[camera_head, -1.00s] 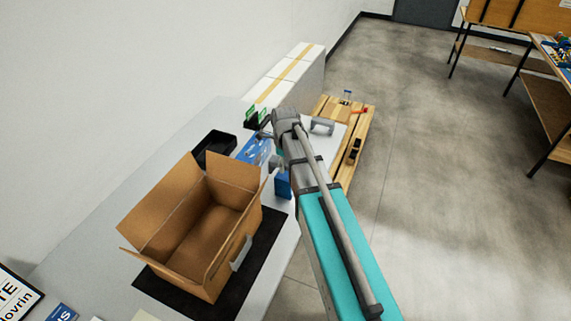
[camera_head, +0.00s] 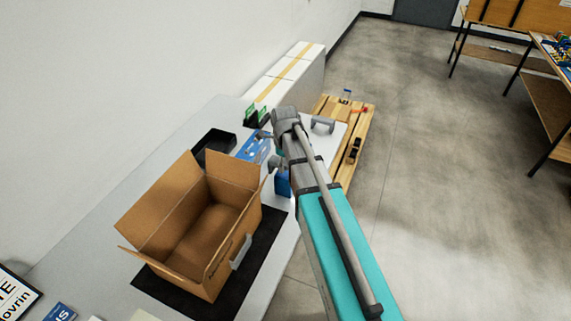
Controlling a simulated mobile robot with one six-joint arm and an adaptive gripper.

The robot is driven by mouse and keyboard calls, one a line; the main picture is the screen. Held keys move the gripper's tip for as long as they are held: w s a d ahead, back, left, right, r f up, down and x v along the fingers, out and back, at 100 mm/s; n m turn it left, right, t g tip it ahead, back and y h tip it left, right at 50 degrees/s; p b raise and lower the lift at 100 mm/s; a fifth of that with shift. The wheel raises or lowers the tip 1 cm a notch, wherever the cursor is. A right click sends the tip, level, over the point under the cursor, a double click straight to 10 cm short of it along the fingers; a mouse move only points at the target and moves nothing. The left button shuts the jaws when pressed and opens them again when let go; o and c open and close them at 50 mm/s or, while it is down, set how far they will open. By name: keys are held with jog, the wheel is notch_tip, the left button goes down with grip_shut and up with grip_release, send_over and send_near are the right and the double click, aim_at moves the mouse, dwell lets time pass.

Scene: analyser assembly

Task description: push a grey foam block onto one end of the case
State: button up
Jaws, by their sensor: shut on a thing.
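The case (camera_head: 255,146), blue and white, lies on the grey table, partly covered by my wrist. A blue part (camera_head: 283,184) shows below my wrist; I cannot tell whether it belongs to the case. One grey foam block (camera_head: 322,124), U-shaped, stands on the pale surface right of my wrist, apart from it. My gripper (camera_head: 274,162) is low beside the case, mostly hidden by my own arm. It is shut on a grey piece that looks like another foam block. Its fingertips and any contact with the case cannot be made out.
An open cardboard box (camera_head: 205,225) stands on a black mat (camera_head: 262,240) in front. A black tray (camera_head: 213,147) and green-marked items (camera_head: 256,115) lie behind. White taped boxes (camera_head: 295,68) line the wall. A wooden pallet (camera_head: 352,140) holds small items.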

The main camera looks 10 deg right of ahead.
aim_at(285, 175)
jog(key=shift+f+b, duration=1.95)
dwell(2.6)
jog(key=o, duration=1)
jog(key=shift+r, duration=0.15)
jog(key=shift+r+p, duration=3.4)
jog(key=shift+p, duration=0.15)
